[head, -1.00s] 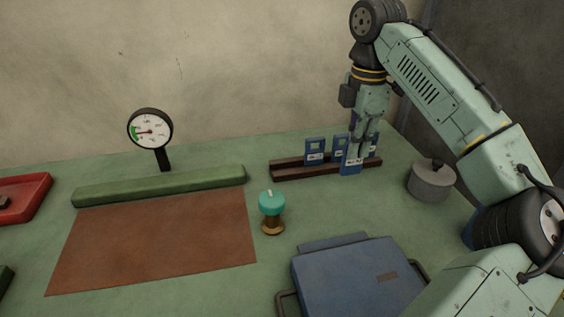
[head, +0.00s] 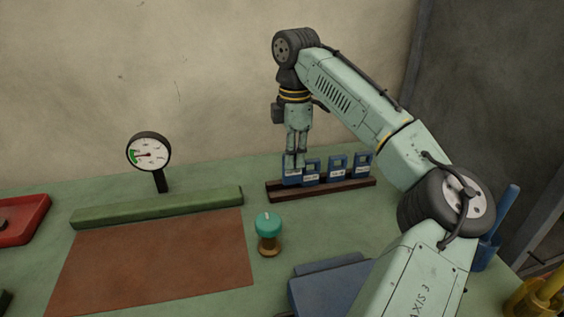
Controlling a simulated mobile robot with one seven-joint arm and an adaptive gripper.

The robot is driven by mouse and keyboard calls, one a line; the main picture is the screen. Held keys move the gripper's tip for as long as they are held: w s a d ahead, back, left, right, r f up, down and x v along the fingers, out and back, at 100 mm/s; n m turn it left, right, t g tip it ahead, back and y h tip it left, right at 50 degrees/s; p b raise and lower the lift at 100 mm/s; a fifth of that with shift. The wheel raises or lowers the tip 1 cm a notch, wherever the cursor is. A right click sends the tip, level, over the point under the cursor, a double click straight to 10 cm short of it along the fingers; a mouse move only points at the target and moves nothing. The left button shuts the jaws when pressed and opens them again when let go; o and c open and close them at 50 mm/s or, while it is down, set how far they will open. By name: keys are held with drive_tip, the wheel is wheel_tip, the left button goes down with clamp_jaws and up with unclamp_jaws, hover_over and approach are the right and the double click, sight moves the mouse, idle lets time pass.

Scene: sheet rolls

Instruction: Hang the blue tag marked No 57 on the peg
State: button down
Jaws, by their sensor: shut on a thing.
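My gripper (head: 295,163) points down, shut on a blue tag (head: 291,178) at the left end of the dark wooden rack (head: 320,190). Its number is too small to read. The held tag overlaps the leftmost of three other blue tags (head: 312,172) in the picture; I cannot tell whether it touches that tag or the rack. The other two tags (head: 337,167) (head: 362,164) stand upright in the rack, each with a white label. I cannot make out a peg for certain.
A blue upright piece (head: 505,212) stands at the far right, partly behind my arm. A teal-topped knob (head: 268,226), a green bar (head: 158,207), a gauge (head: 148,152), a blue case (head: 325,285) and a red tray (head: 22,221) are around. The brown mat (head: 155,260) is clear.

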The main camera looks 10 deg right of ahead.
sight(283, 166)
drive_tip(key=shift+w+a, duration=0.25)
drive_tip(key=shift+a, duration=0.05)
drive_tip(key=f+p, duration=0.1)
drive_tip(key=w+a+f+p, duration=0.1)
drive_tip(key=shift+a+f+p, duration=0.3)
drive_tip(key=shift+p, duration=0.1)
drive_tip(key=shift+s+f, duration=0.1)
drive_tip(key=shift+f, duration=0.35)
drive_tip(key=c, duration=1.9)
unclamp_jaws()
drive_tip(key=shift+o, duration=1.3)
drive_tip(key=shift+w+d+f, duration=0.1)
drive_tip(key=shift+w+f, duration=0.1)
drive_tip(key=shift+f, duration=0.05)
drive_tip(key=shift+r, duration=0.2)
